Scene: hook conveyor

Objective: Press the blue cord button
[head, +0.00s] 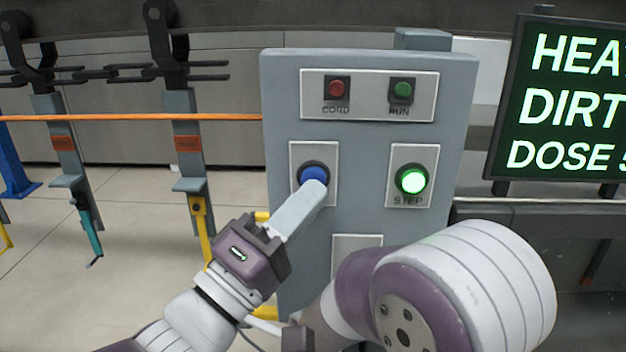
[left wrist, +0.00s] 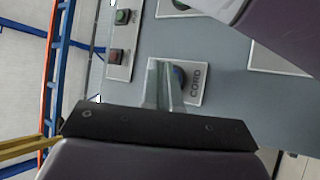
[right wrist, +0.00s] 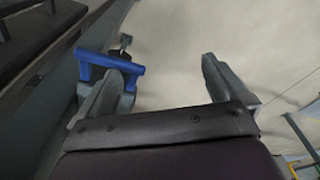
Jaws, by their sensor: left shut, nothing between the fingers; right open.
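The blue cord button (head: 313,173) is on a white plate at the left of the grey control panel (head: 362,232). In the left wrist view the button (left wrist: 179,76) is mostly hidden behind the fingers, beside the label CORD. My left gripper (head: 317,188) is shut and empty. Its fingertips are at the lower edge of the blue button and overlap it; I cannot tell whether they press it. It also shows in the left wrist view (left wrist: 165,66). My right gripper (right wrist: 166,72) is open in the right wrist view, with a blue bar by its left finger.
A lit green STEP button (head: 411,180) is right of the blue button. Above are a red CORD lamp (head: 337,88) and a green RUN lamp (head: 402,90). A display board (head: 560,100) stands at right. Hooks (head: 183,130) hang at left behind an orange cord (head: 130,118).

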